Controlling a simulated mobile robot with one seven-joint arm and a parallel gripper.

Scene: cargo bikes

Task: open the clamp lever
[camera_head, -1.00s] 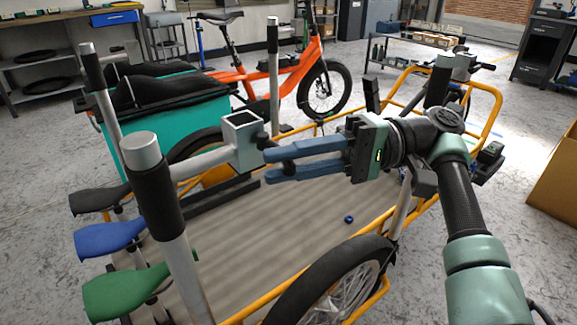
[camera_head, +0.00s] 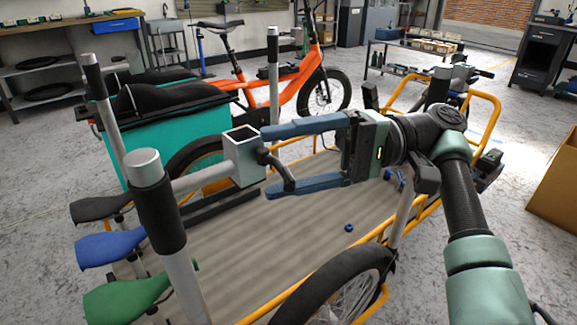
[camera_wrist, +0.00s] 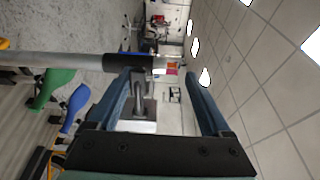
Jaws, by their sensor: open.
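The silver square clamp (camera_head: 243,158) sits at the end of a grey horizontal tube above the cargo bike's bed. Its dark, bent clamp lever (camera_head: 279,170) sticks out from the clamp's right side and slopes down to the right. My gripper (camera_head: 270,161) is wide open and empty, pointing left at the clamp. In the head view, the lever lies between its two blue fingers; I cannot tell whether either finger touches it. In the wrist view, the lever (camera_wrist: 139,98) shows between the fingers, nearer the left one.
An upright post with a black sleeve (camera_head: 160,210) stands at the front left. Another post (camera_head: 273,80) rises behind the clamp. Saddles, including a green one (camera_head: 128,302), sit at the lower left. A small blue part (camera_head: 349,228) lies on the otherwise mostly bare bed.

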